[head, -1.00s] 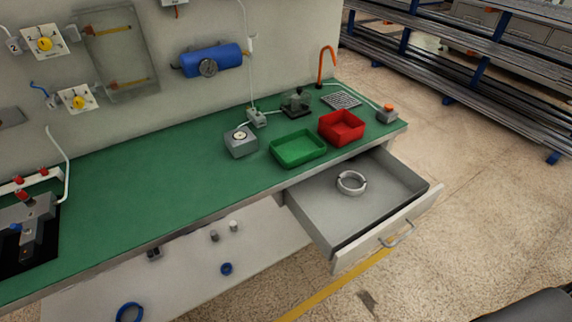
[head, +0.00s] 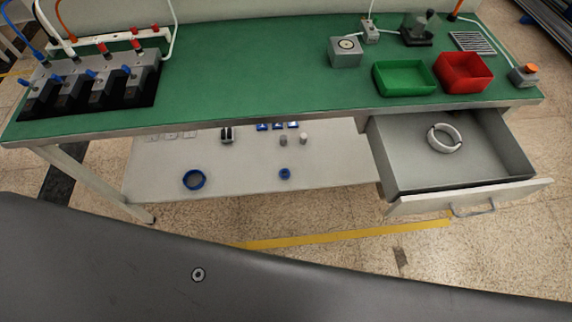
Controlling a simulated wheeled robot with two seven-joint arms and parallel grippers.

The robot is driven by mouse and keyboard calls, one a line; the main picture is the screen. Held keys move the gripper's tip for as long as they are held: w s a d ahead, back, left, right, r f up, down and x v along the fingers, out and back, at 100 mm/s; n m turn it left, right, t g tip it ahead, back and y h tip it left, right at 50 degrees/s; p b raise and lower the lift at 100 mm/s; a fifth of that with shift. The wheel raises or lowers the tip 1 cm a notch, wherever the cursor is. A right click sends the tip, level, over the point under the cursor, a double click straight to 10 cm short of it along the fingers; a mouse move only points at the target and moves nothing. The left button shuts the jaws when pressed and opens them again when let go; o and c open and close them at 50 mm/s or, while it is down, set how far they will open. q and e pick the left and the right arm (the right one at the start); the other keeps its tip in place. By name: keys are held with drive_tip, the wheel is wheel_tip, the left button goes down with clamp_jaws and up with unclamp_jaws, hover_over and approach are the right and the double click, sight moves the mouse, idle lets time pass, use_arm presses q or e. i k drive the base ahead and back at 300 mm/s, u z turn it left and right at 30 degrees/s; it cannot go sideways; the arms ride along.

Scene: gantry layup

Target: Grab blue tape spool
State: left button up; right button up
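Two blue ring-shaped items lie on the pale lower shelf under the green-topped bench in the head view. The larger blue ring (head: 194,180) is toward the left of the shelf. The smaller blue ring (head: 285,174) is near the shelf's middle, close to its front. I cannot tell for sure which is the tape spool. A white ring (head: 444,138) lies in the open drawer (head: 405,165). Neither of my grippers is in view.
The green benchtop (head: 250,70) holds a green tray (head: 405,78), a red tray (head: 463,72) and a clamp row (head: 95,85) at left. The lower shelf (head: 240,165) also bears small grey cylinders. The open drawer juts out at right. A yellow line crosses the floor.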

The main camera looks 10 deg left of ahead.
sight(284, 170)
drive_tip(key=u, duration=1.95)
drive_tip(key=k, duration=1.45)
drive_tip(key=z, duration=2.05)
